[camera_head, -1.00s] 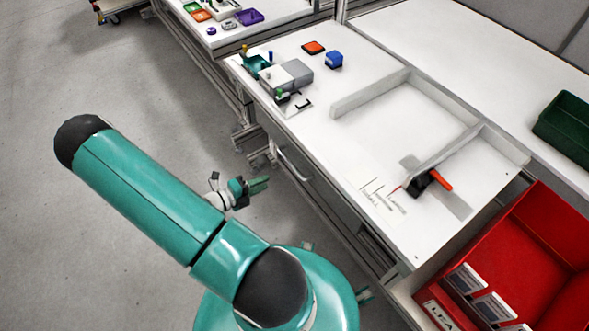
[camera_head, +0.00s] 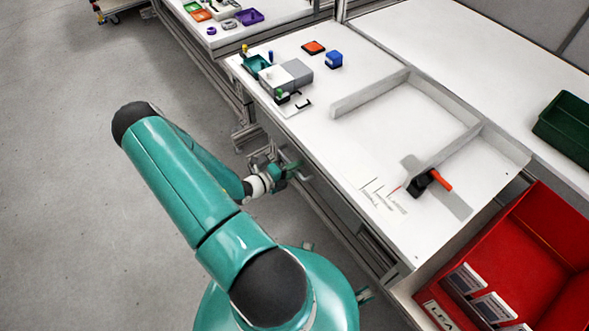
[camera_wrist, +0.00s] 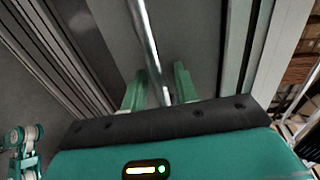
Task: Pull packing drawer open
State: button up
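The packing drawer sits under the front edge of the white workbench (camera_head: 345,150). Its front appears closed in the head view. In the wrist view, the grey drawer front (camera_wrist: 190,40) fills the middle, with a shiny metal bar handle (camera_wrist: 146,35) running across it. My gripper (camera_head: 289,172) is at the handle in the head view. In the wrist view, my gripper (camera_wrist: 160,88) has its two green fingers apart, one on each side of the bar, with small gaps visible beside it. The handle's lower end in that view is hidden by the gripper body.
A red bin (camera_head: 520,260) stands at the right and a green bin (camera_head: 565,122) behind. The floor at left is clear.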

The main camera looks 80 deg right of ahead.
grip_shut()
jog(key=shift+w+a, duration=0.1)
